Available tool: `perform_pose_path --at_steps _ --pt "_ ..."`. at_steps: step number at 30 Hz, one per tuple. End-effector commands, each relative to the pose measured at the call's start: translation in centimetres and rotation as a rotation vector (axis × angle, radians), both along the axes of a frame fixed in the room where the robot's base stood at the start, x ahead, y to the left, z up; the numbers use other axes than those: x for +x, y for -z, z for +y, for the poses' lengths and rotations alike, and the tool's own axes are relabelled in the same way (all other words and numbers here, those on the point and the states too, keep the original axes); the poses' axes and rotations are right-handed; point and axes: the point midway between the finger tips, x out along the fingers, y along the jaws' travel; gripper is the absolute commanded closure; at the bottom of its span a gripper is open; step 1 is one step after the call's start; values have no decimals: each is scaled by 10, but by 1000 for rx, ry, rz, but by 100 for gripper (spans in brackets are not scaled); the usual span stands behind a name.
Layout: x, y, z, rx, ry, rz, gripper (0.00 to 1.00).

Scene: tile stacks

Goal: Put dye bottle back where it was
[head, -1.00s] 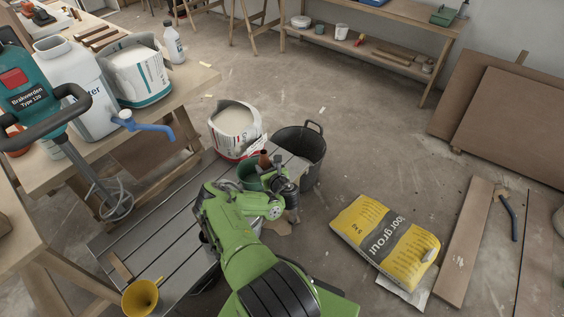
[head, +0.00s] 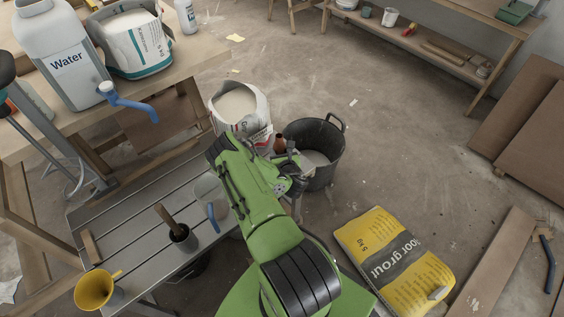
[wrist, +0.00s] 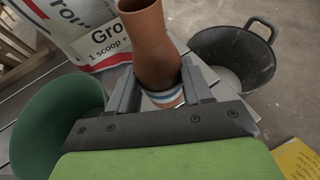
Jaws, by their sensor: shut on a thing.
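The dye bottle is reddish brown, with a white and blue striped band near its lower end. It shows in the wrist view (wrist: 153,40) and as a small part in the head view (head: 280,142). My gripper (wrist: 160,88) is shut on it, one finger on each side. In the head view my gripper (head: 291,168) is at the far right end of the grey slatted bench (head: 120,215), between the grout bag and the black bucket. I cannot tell whether the bottle's base touches the bench.
The open grout bag (head: 237,105) stands behind, and the black bucket (head: 325,170) is to the right. A green tub (wrist: 40,130) is left of my gripper.

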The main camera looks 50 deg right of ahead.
Motion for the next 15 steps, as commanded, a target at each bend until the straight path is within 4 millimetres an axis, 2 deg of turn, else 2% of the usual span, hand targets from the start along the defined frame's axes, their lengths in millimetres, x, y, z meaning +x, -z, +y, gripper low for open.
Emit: perform_pose_path --at_steps 6,15 --pt "0 37 0 1 1 -2 83" --pt "0 39 0 -1 -1 0 83"
